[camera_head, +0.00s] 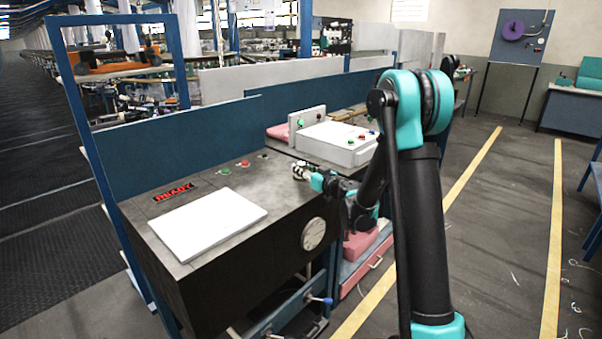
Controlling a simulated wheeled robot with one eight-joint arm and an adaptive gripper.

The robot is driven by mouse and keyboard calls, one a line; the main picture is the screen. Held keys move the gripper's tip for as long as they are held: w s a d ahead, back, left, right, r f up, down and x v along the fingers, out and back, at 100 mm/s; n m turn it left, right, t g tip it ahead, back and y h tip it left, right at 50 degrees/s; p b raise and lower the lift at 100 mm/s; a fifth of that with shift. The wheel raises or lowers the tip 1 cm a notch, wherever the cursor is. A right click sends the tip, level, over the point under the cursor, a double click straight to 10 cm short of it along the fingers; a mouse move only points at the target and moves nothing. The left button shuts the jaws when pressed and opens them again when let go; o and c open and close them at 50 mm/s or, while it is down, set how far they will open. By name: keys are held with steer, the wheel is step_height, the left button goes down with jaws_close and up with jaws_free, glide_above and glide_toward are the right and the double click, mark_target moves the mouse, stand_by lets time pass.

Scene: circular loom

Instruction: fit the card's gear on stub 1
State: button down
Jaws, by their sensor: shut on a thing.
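My gripper (314,180) is at the end of my teal and black arm, low over the right part of the dark machine top (225,180). It is shut on a small pale, round thing (299,171) with dark marks. This may be a gear, but it is too small to be sure. Part of it is hidden by the fingers. I cannot tell whether it touches the surface below. I cannot make out stub 1 or a readable card in this view.
A white flat slab (207,223) lies on the machine top beside a red-lettered sign (174,191). Small buttons (244,163) sit behind. A white box (338,143) with buttons stands beyond the gripper. A blue panel (180,145) backs the machine. A yellow-lined aisle (490,230) is open at right.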

steer(key=shift+f, duration=0.85)
steer(key=shift+f, duration=0.15)
steer(key=c, duration=1.2)
jaws_free()
